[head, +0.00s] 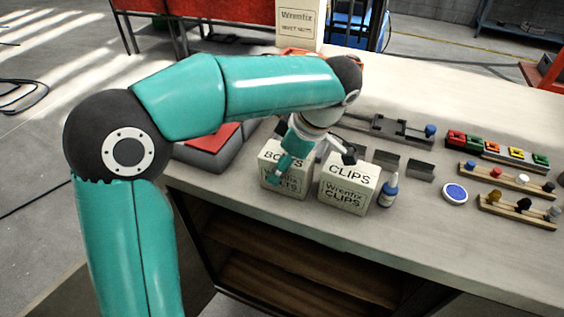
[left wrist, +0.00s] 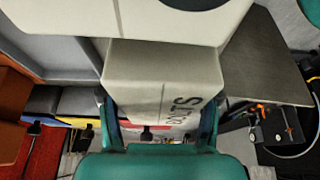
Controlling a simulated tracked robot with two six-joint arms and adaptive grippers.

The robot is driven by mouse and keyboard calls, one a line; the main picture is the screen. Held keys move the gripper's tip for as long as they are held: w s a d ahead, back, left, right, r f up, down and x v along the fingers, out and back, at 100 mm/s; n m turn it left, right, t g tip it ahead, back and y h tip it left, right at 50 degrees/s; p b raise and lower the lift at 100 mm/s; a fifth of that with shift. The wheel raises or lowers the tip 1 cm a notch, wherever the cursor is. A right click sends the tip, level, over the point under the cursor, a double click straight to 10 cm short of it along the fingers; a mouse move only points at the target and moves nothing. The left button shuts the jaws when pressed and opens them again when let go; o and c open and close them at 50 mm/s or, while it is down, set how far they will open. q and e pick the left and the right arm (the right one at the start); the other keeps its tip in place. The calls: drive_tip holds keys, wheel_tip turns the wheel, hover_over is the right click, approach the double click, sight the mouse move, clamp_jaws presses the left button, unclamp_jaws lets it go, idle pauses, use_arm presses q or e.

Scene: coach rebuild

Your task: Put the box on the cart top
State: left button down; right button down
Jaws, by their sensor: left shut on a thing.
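A cream box lettered BOLTS (head: 296,187) is at the bench's front edge, left of a similar box lettered CLIPS (head: 348,193). My left gripper (head: 300,165) reaches down over the BOLTS box from above, with a teal finger across its front face. In the left wrist view the BOLTS box (left wrist: 160,72) fills the space between the two teal fingers, and the gripper is shut on it. The box looks upright; I cannot tell whether it is clear of the bench. I cannot tell surely which surface is the cart top. My right gripper is not in view.
The pale bench (head: 470,105) holds a blue-capped bottle (head: 390,190), a round blue-topped tin (head: 455,193), wooden racks (head: 508,178) and coloured bins (head: 500,150). A grey-and-red case (head: 212,148) is left of the boxes. A RIVET NUTS box (head: 299,25) stands at the back.

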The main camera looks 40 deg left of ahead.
use_arm(q)
drive_tip(key=shift+c, duration=1.2)
unclamp_jaws()
drive_tip(key=p+v, duration=0.2)
drive_tip(key=v, duration=1)
drive_tip(key=shift+d, duration=0.1)
